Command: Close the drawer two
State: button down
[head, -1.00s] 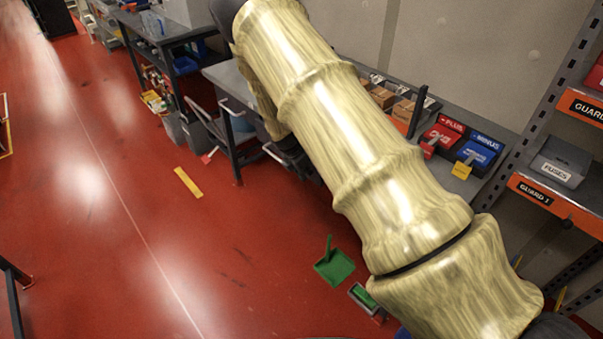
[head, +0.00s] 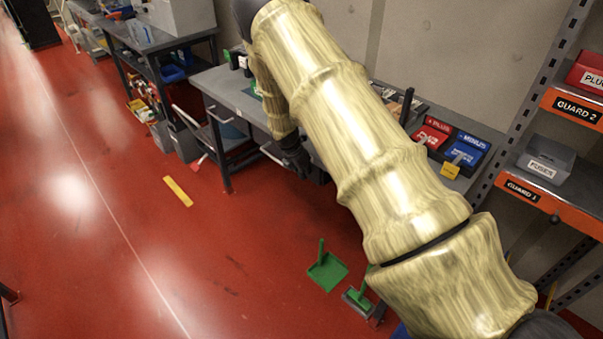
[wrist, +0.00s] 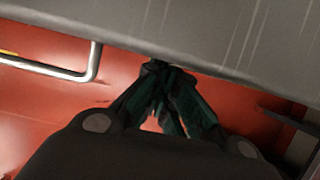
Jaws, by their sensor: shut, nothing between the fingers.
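The grey workbench (head: 222,83) has two metal drawer handles along its front, a left one (head: 219,117) and a right one (head: 268,150). No drawer number is readable, so I cannot tell which is drawer two. My gripper (head: 302,170) is at the bench front, just right of the right handle, partly hidden by my arm. In the wrist view my gripper (wrist: 157,68) is shut and empty, its tips close to a grey front or edge (wrist: 200,35). A metal handle (wrist: 92,66) lies to its left there. I cannot tell whether the tips touch, or how far either drawer is out.
Red and blue bins (head: 466,148) sit on the bench's right part. An orange-edged shelf rack (head: 530,192) stands at the right. A green dustpan (head: 326,271) and a green brush (head: 358,297) are on the floor. The red floor at the left is open.

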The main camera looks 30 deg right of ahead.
jog(key=shift+w+d+r, duration=0.1)
jog(key=shift+d+r, duration=0.05)
jog(key=shift+d, duration=0.15)
jog(key=shift+a, duration=0.15)
jog(key=s+a+r+b, duration=0.2)
jog(key=a+r, duration=0.5)
jog(key=r, duration=0.2)
jog(key=shift+a, duration=0.4)
